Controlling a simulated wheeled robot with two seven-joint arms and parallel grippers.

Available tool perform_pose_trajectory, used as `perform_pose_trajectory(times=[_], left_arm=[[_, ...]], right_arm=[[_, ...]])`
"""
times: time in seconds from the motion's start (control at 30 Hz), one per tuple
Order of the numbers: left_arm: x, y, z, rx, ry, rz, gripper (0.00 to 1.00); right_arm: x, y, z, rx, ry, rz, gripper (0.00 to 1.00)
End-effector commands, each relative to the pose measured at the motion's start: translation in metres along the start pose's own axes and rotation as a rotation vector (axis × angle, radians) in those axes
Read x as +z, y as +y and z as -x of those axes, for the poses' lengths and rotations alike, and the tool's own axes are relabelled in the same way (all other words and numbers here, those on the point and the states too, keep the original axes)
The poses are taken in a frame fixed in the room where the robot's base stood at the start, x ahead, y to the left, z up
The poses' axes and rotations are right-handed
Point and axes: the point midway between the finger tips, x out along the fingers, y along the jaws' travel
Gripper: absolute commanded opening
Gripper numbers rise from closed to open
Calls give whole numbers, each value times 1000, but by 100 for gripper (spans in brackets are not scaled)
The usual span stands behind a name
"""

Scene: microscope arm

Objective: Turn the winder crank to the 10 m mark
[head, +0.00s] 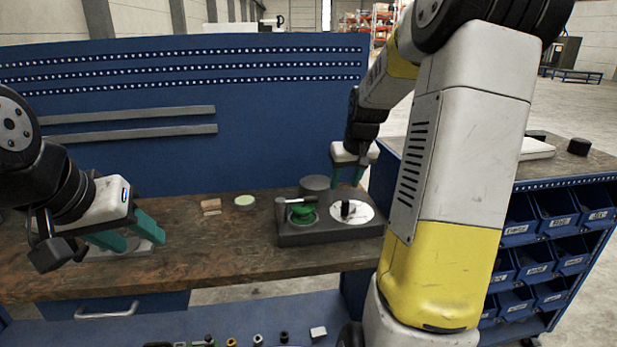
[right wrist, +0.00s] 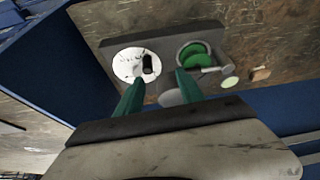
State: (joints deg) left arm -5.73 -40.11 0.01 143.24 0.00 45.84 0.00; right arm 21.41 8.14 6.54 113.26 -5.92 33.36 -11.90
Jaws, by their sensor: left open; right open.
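The winder (head: 310,236) is a dark grey block on the brown workbench. Its white dial (head: 364,213) is on the right side, with a black crank knob (head: 347,209) standing on it. A green spool (head: 303,215) sits in the left side under a grey bar. In the right wrist view the dial (right wrist: 128,65), knob (right wrist: 148,64) and green spool (right wrist: 194,54) show again; the mark lettering is too small to read. My right gripper (head: 347,178) is open and empty, above and behind the dial. My left gripper (head: 137,238) is open and empty over the bench's left part.
A dark grey round piece (head: 314,185) stands behind the winder. A pale green disc (head: 245,201) and a small tan block (head: 210,206) lie to its left. A blue perforated back panel (head: 280,110) closes the rear. Blue bins (head: 528,222) stand at right.

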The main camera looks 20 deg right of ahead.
Motion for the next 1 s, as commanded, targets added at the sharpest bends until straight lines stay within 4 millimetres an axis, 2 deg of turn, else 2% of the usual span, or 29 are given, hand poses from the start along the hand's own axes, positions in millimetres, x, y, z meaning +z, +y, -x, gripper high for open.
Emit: perform_pose_trajectory(times=[0.37, 0.6, 0.8, 1.0], left_arm=[[0, 0, 0, 0, 0, 0, 47], [0, 0, 0, 0, 0, 0, 47], [0, 0, 0, 0, 0, 0, 47], [0, 0, 0, 0, 0, 0, 47]], right_arm=[[24, -46, 58, -19, 33, 15, 45], [47, -71, 90, -37, 53, 20, 45], [66, -89, 111, -54, 67, 21, 45], [77, -97, 121, -64, 72, 22, 45]])
